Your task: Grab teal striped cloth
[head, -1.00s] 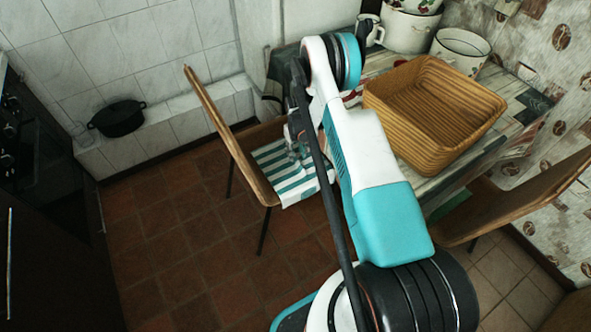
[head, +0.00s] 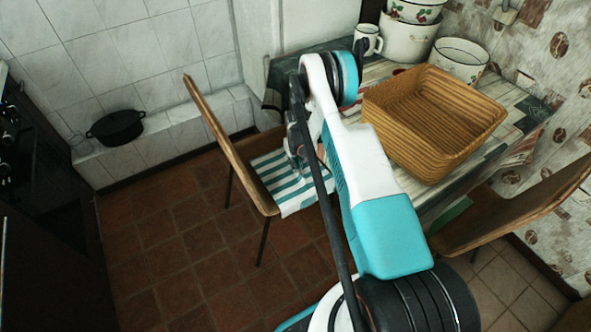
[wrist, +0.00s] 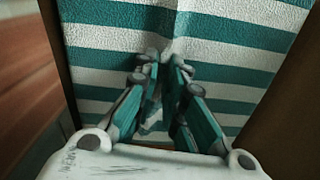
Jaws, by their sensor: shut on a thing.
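The teal and white striped cloth (head: 287,184) lies on the seat of a wooden chair, its front part hanging over the seat edge in the head view. In the wrist view the cloth (wrist: 215,38) fills most of the picture. My gripper (wrist: 165,62) is shut on the cloth, with a fold pinched up between its fingertips. In the head view my gripper is largely hidden behind my arm, over the back part of the cloth.
The chair's wooden backrest (head: 228,140) rises left of the cloth. A table with a wicker basket (head: 432,120), white enamel pots (head: 407,38) and a mug (head: 368,40) stands right and behind. A second chair (head: 520,210) is at right. Tiled floor (head: 180,235) is clear at left.

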